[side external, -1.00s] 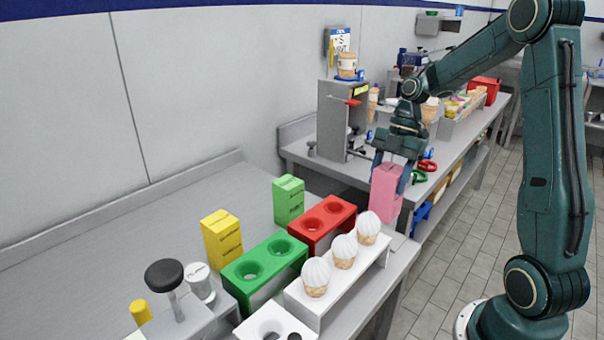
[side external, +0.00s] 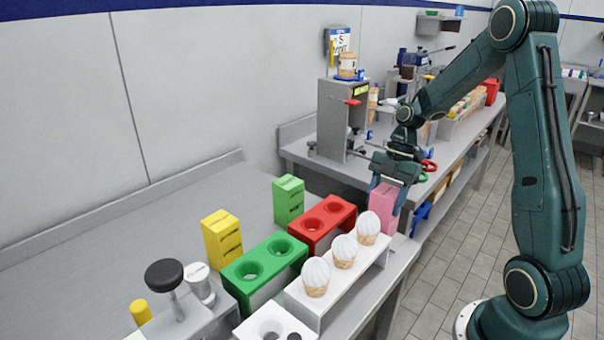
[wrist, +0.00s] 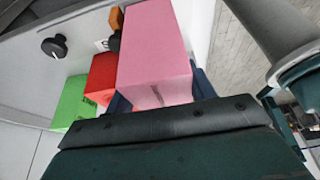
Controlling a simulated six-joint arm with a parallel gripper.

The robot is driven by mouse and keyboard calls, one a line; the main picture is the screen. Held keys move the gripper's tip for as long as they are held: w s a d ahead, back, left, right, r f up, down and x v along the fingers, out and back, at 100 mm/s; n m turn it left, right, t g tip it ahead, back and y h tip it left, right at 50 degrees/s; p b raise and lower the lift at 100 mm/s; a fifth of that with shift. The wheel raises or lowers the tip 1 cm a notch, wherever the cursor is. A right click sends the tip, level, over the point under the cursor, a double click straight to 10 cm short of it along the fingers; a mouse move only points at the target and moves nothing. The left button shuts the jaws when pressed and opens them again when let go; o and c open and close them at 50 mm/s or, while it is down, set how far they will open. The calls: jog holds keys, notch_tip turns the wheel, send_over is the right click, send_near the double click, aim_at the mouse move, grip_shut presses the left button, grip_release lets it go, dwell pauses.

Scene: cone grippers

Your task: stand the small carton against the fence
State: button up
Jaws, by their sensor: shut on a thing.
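My gripper (side external: 387,184) is shut on a pink carton (side external: 381,206), near the right end of the near table. The carton is roughly upright, and its lower part is partly hidden behind a white-topped cone. I cannot tell whether it touches the table. In the wrist view the pink carton (wrist: 154,45) fills the middle, between the fingers. A green carton (side external: 289,200) and a yellow carton (side external: 222,239) stand upright on the table. A low raised grey edge (side external: 120,205), perhaps the fence, runs along the wall behind them.
A red holder (side external: 322,222), a green holder (side external: 265,270) and a white stand (side external: 337,290) with three cones are left of my gripper. A grey dispenser (side external: 336,115) stands on the farther counter. The table (side external: 130,235) is clear toward the back left.

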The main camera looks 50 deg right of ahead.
jog(key=shift+f, duration=0.15)
jog(key=o, duration=1.1)
jog(key=shift+v, duration=6.15)
jog(key=shift+a, duration=0.1)
